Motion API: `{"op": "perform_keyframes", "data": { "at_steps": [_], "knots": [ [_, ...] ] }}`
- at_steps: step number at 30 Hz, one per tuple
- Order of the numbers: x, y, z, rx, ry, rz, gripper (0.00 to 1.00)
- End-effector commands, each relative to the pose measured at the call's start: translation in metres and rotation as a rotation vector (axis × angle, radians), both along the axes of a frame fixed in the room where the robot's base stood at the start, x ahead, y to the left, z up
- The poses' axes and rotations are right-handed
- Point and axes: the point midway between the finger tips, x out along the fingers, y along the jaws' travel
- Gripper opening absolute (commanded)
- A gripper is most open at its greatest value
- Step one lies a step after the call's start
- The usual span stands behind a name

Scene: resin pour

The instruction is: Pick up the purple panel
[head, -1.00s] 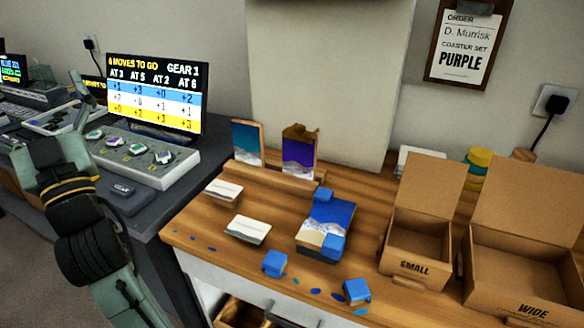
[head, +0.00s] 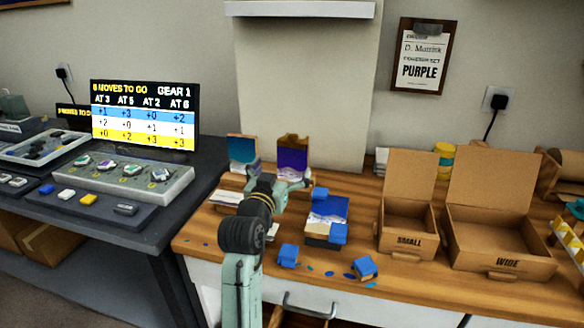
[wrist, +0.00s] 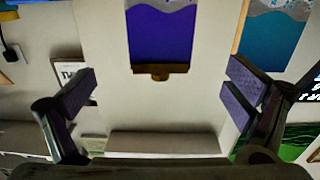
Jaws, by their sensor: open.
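The purple panel (head: 293,158) stands upright in a wooden rack at the back of the wooden table, with a brown strip along its top edge. In the wrist view the panel (wrist: 160,35) shows at the top middle, purple with a grey-white wavy part. My gripper (head: 293,182) is in front of the panel and hides its lower part in the head view. In the wrist view the fingers of my gripper (wrist: 162,85) are wide apart with nothing between them. The panel lies beyond the fingertips, roughly centred between them.
A teal panel (head: 242,149) stands just left of the purple one, also in the wrist view (wrist: 272,38). Open boxes marked SMALL (head: 407,228) and WIDE (head: 497,250) stand farther right.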

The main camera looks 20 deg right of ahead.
Motion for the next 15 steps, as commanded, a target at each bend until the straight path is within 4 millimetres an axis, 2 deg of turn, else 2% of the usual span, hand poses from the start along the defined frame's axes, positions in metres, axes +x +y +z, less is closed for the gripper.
{"op": "perform_keyframes", "data": {
  "at_steps": [6, 15],
  "knots": [
    [0.029, -0.021, 0.003, 0.001, -0.001, -0.001, 0.97],
    [0.052, -0.036, 0.006, 0.001, -0.001, 0.002, 0.97]
  ]
}}
